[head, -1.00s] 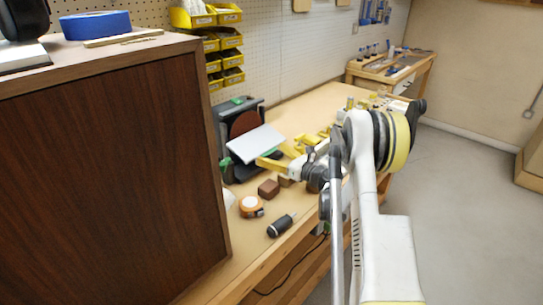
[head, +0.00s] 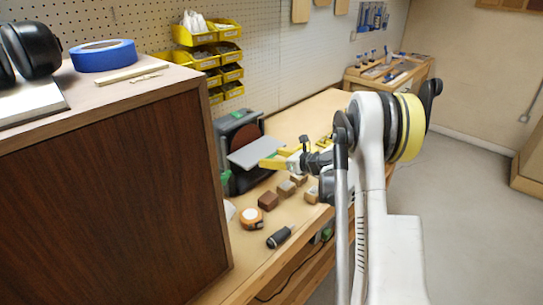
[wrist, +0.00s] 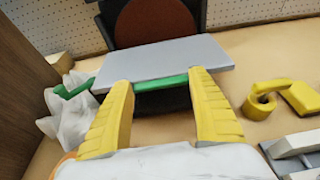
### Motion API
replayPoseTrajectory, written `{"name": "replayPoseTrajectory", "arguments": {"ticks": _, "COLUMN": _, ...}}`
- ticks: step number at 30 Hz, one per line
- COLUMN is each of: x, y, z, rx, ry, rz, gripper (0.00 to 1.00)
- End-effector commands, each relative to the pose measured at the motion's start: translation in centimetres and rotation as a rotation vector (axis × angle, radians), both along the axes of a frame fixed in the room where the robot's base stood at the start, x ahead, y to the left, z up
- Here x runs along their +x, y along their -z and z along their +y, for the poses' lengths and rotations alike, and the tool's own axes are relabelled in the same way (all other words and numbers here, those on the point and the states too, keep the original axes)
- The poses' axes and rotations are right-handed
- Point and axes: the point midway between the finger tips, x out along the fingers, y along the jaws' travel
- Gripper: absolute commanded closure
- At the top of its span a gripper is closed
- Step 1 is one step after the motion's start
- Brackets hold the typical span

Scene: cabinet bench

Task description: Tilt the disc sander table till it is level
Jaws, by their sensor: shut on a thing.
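The disc sander (head: 236,125) stands on the bench beside the dark wooden cabinet, its round brown disc (wrist: 153,20) facing out. Its grey table (head: 252,154) sticks out in front of the disc and looks close to flat, though I cannot judge the exact angle. In the wrist view the table (wrist: 165,62) lies just beyond my fingers, with a green strip (wrist: 160,83) along its near edge. My gripper (wrist: 163,80) has its yellow fingers at either end of this strip, shut on it. In the head view my gripper (head: 274,158) is at the table's outer edge.
Several brown blocks (head: 268,201), a tape measure (head: 251,217) and a dark cylindrical tool (head: 280,237) lie in front on the bench. The cabinet (head: 110,190) stands close on the left. Yellow parts (wrist: 262,103) lie to the right in the wrist view.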

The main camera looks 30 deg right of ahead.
Motion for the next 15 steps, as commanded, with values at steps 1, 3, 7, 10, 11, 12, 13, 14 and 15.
{"name": "replayPoseTrajectory", "arguments": {"ticks": 1, "x": 0.08, "y": -0.27, "z": 0.02, "rx": 0.0, "ry": 0.001, "rz": 0.004, "gripper": 0.72}}
{"name": "replayPoseTrajectory", "arguments": {"ticks": 3, "x": 0.09, "y": -0.15, "z": 0.0, "rx": 0.0, "ry": 0.002, "rz": 0.007, "gripper": 0.72}}
{"name": "replayPoseTrajectory", "arguments": {"ticks": 7, "x": 0.1, "y": -0.1, "z": -0.01, "rx": 0.001, "ry": 0.002, "rz": 0.006, "gripper": 0.72}}
{"name": "replayPoseTrajectory", "arguments": {"ticks": 10, "x": 0.11, "y": -0.08, "z": 0.0, "rx": 0.001, "ry": 0.002, "rz": 0.006, "gripper": 0.19}}
{"name": "replayPoseTrajectory", "arguments": {"ticks": 11, "x": 0.11, "y": -0.07, "z": 0.0, "rx": 0.0, "ry": 0.002, "rz": 0.005, "gripper": 0.1}}
{"name": "replayPoseTrajectory", "arguments": {"ticks": 12, "x": 0.09, "y": -0.07, "z": -0.01, "rx": 0.0, "ry": 0.002, "rz": 0.005, "gripper": 0.06}}
{"name": "replayPoseTrajectory", "arguments": {"ticks": 13, "x": 0.09, "y": -0.06, "z": 0.0, "rx": 0.0, "ry": 0.002, "rz": 0.005, "gripper": 0.06}}
{"name": "replayPoseTrajectory", "arguments": {"ticks": 14, "x": 0.08, "y": -0.05, "z": 0.0, "rx": 0.0, "ry": 0.002, "rz": 0.005, "gripper": 0.06}}
{"name": "replayPoseTrajectory", "arguments": {"ticks": 15, "x": 0.08, "y": -0.05, "z": 0.0, "rx": 0.0, "ry": 0.001, "rz": 0.005, "gripper": 0.06}}
